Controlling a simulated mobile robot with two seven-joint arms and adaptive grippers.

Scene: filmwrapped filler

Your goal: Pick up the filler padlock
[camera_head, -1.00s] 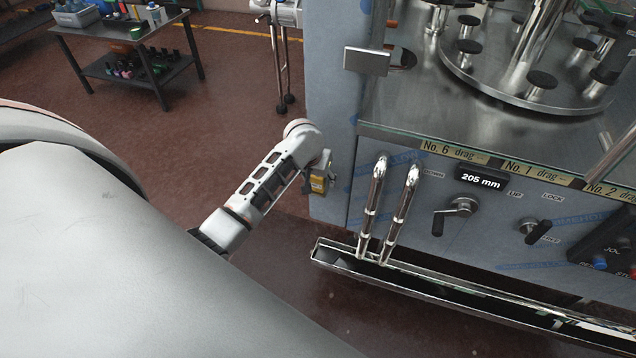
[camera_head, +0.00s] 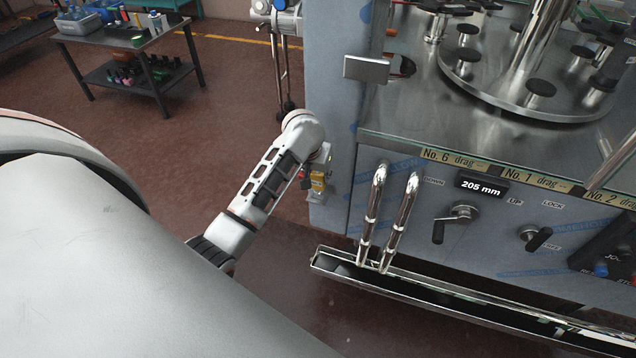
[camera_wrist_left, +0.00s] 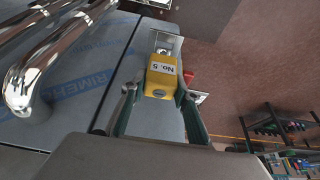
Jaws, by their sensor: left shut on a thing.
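The filler padlock is a small yellow block (camera_wrist_left: 161,76) labelled "No. 5" in the left wrist view. My right gripper is not in view.
The filler cabinet (camera_head: 335,120) stands close on the right. Two bent steel pipes (camera_head: 372,212) and a steel trough (camera_head: 420,296) are nearby. A small red part (camera_wrist_left: 188,76) shows beside the padlock. A dark workbench (camera_head: 125,38) stands far left, with open floor between.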

